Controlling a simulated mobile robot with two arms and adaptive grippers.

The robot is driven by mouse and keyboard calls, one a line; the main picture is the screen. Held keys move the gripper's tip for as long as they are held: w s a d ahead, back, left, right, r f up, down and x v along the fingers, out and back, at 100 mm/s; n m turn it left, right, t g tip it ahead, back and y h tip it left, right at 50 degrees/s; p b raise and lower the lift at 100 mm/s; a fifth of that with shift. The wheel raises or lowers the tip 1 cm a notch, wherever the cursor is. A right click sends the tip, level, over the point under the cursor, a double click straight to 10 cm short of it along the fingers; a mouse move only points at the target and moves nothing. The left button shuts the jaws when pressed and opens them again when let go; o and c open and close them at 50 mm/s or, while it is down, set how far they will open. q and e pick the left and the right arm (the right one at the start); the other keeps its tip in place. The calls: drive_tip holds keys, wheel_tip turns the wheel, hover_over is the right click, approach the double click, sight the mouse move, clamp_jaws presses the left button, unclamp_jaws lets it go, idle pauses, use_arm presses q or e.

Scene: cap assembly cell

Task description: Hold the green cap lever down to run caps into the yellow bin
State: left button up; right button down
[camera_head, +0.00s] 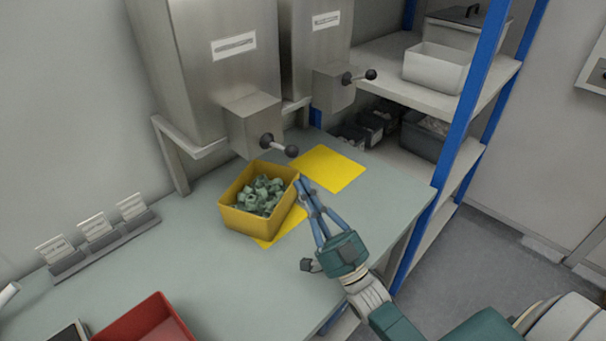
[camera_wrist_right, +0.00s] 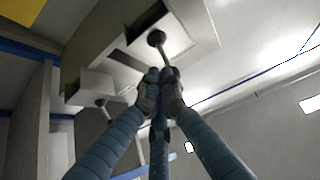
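The yellow bin (camera_head: 235,217) stands on the table below the left dispenser (camera_head: 250,125) and holds a heap of green caps (camera_head: 260,195). The lever of that dispenser (camera_head: 291,150) sticks out over the bin and slopes slightly down in the picture. My right gripper (camera_head: 302,182) is beside the bin's right rim in the head view, below the lever. In the right wrist view its fingertips (camera_wrist_right: 159,76) are drawn together with nothing seen between them, and a dark-ended lever (camera_wrist_right: 156,38) is just beyond them. Contact with the lever cannot be told.
A second dispenser with its own lever (camera_head: 370,74) stands to the right, above an empty yellow mat (camera_head: 328,168). A red bin (camera_head: 150,322) and a row of label holders (camera_head: 100,240) are on the left. A blue-posted shelf (camera_head: 465,120) stands at the right.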

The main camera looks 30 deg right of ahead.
drive_tip(key=r+v, duration=0.1)
drive_tip(key=v, duration=0.8)
drive_tip(key=shift+s+d+t, duration=0.3)
drive_tip(key=shift+r, duration=0.1)
idle(0.4)
